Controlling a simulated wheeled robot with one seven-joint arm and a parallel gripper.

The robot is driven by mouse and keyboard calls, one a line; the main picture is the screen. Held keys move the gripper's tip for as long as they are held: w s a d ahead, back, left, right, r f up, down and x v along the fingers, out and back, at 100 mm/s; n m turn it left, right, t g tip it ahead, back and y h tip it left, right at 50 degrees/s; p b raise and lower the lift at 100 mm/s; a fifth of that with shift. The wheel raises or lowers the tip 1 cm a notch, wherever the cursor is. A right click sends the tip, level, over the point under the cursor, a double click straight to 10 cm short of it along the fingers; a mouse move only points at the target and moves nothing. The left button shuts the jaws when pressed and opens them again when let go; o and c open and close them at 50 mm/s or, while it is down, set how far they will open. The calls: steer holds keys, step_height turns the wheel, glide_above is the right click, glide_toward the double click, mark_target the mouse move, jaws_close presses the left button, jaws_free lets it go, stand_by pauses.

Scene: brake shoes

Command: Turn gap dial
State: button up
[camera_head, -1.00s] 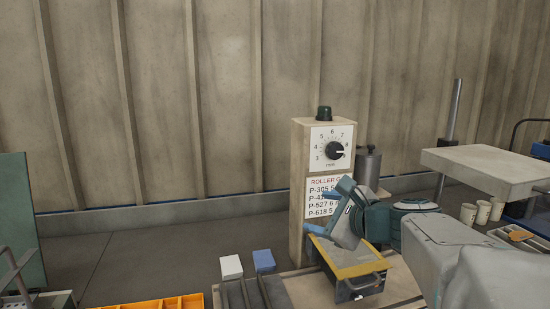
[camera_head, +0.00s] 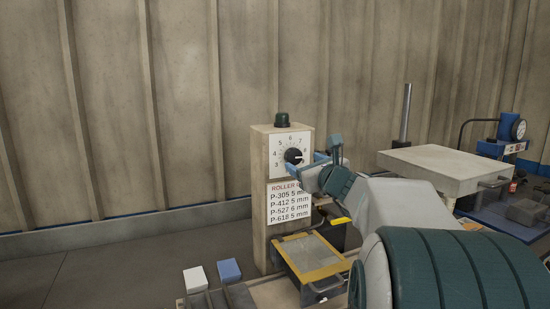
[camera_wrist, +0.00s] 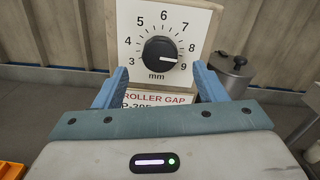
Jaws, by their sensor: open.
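The gap dial (camera_head: 293,155) is a black round knob on a white plate numbered in mm, on the front of a wooden post (camera_head: 259,190). In the wrist view the knob (camera_wrist: 161,53) has a white pointer mark on its right side, between 8 and 9. My gripper (camera_wrist: 156,85) is open, its blue fingers spread left and right below and beside the knob, with nothing between them. In the head view my gripper (camera_head: 315,166) is just right of and below the dial. Whether a finger touches the plate cannot be told.
A roller gap chart (camera_head: 288,202) hangs below the dial, partly hidden by my gripper. A green cap (camera_head: 282,119) tops the post. A yellow-rimmed tray (camera_head: 308,259) stands at its foot. A metal canister (camera_wrist: 231,72) is right of the dial. A pale table (camera_head: 445,164) stands farther right.

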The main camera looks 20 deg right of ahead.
mark_target(295, 158)
steer(key=shift+w+a, duration=0.1)
steer(key=shift+w, duration=2.15)
steer(key=c, duration=1)
